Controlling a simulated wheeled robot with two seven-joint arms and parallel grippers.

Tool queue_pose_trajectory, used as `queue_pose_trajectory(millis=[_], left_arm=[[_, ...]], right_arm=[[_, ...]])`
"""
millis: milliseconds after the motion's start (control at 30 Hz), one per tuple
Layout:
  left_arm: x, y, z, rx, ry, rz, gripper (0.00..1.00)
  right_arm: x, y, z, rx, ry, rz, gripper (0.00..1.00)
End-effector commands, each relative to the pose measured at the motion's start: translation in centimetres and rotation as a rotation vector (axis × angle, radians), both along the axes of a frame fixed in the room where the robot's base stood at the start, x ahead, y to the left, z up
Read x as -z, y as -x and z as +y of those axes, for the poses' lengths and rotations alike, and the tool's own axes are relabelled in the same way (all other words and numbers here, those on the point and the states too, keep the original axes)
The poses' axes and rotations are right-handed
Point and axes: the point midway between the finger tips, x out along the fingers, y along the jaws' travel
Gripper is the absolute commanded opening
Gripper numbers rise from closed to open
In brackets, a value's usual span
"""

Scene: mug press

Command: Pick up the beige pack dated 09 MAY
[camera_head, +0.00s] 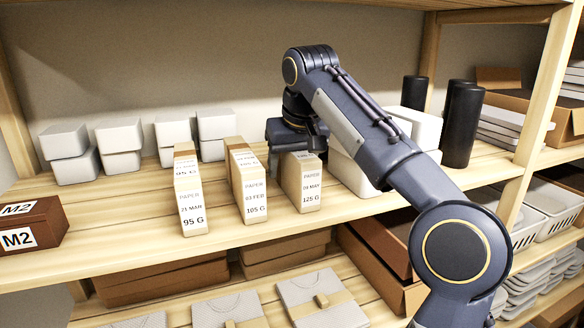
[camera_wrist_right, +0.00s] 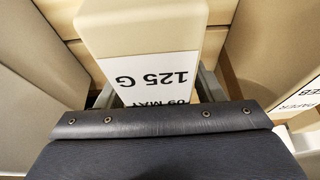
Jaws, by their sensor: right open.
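The beige pack dated 09 MAY (camera_head: 301,188), marked PAPER and 125 G, stands upright on the wooden shelf, the rightmost of the front packs. My right gripper (camera_head: 298,147) is over its top and back end and hides part of it. In the right wrist view the pack (camera_wrist_right: 150,28) shows upside down, its white label partly covered by the dark gripper body. The open right fingers (camera_wrist_right: 157,92) show at either side of the pack; I cannot tell if they touch it. My left gripper is not in view.
The 03 FEB pack (camera_head: 254,198) stands close to the left, and the 21 MAR pack (camera_head: 192,206) farther left. White containers (camera_head: 119,145) line the back. Black cylinders (camera_head: 462,125) stand at the right. A brown M2 box (camera_head: 40,222) is at the far left.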

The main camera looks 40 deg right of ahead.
Motion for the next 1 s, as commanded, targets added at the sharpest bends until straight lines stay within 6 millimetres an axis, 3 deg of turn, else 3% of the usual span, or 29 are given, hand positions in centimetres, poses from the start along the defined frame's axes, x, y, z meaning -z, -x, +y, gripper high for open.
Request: queue_pose_trajectory(millis=[133, 567, 1000], left_arm=[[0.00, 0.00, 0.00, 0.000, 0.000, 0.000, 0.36], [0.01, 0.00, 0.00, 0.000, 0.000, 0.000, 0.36], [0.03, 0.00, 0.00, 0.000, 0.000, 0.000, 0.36]], right_arm=[[-0.02, 0.00, 0.02, 0.000, 0.000, 0.000, 0.59], [-0.02, 0.00, 0.01, -0.001, 0.000, 0.001, 0.03], [-0.81, -0.09, 0.07, -0.003, -0.001, -0.003, 0.03]])
